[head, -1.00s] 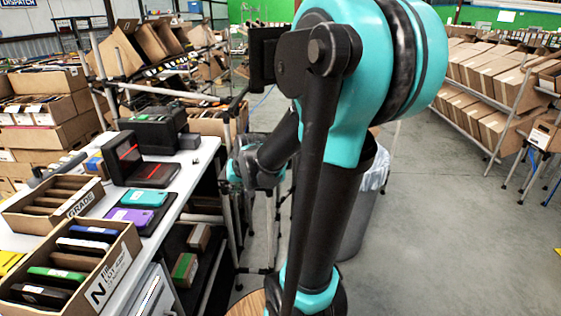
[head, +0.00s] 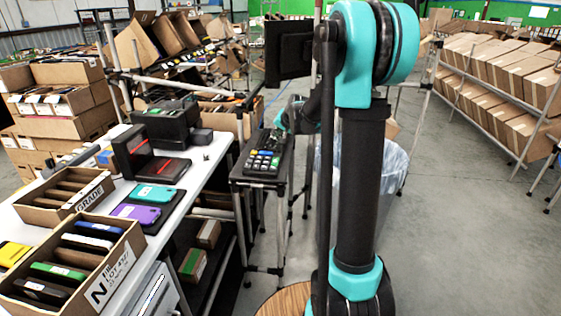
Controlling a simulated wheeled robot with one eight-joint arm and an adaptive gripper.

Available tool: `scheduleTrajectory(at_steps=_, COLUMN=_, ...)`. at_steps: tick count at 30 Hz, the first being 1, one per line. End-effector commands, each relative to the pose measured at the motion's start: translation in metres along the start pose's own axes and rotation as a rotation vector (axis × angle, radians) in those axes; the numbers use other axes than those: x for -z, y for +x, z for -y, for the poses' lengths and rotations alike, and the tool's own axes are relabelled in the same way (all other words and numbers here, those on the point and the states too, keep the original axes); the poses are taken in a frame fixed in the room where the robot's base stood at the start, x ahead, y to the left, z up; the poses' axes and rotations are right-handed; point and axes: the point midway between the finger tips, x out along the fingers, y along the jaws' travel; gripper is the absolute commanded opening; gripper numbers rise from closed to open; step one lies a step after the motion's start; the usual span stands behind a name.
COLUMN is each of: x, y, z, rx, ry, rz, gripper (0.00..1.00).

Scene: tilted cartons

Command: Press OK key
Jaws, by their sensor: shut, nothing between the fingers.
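A dark keypad (head: 264,161) with several pale and coloured keys lies on a small dark stand right of the white table. The key labels are too small to read, so I cannot tell which key is OK. My gripper (head: 281,126) is small and dark at the far end of the keypad, partly hidden by my arm. It is shut and empty. I cannot tell whether it touches a key.
The white table (head: 183,205) at left holds a black card-reader-like device (head: 140,155), teal and purple cases, and an open carton marked GRADE (head: 70,195). A grey bin (head: 392,180) stands behind my arm. The floor at right is clear.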

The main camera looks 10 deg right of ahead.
Motion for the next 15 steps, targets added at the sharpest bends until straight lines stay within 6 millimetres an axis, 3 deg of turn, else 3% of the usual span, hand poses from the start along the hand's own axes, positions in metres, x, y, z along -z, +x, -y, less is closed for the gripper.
scheduleTrajectory(at_steps=8, x=-0.001, y=0.001, z=-0.001, rx=0.0, ry=-0.001, rz=0.0, gripper=0.0)
scheduleTrajectory(at_steps=15, x=-0.01, y=0.013, z=-0.01, rx=-0.001, ry=-0.002, rz=0.0, gripper=0.0)
